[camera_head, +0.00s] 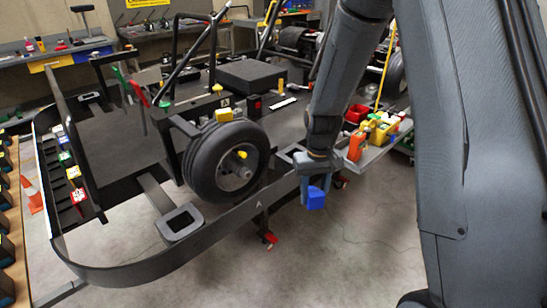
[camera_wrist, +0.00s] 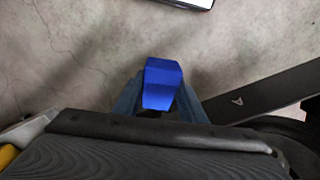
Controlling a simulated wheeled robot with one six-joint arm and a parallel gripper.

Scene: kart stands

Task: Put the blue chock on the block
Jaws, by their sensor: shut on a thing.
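The blue chock (camera_head: 315,198) is held in my gripper (camera_head: 316,186), off the floor, to the right of the kart's front wheel. In the wrist view the chock (camera_wrist: 162,84) sits between the two bluish fingers of my gripper (camera_wrist: 160,95), with pale floor behind it. A black, flat-topped block (camera_head: 250,76) rests on the kart, behind the wheel and well apart from the chock. I cannot tell for certain that it is the block meant.
The black wheel (camera_head: 213,165) and the curved bumper rail marked A (camera_head: 170,262) lie left of my gripper. A grey side shelf (camera_head: 375,150) with a red bin (camera_head: 357,114) and yellow items is close on the right. The floor (camera_head: 340,250) below is clear.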

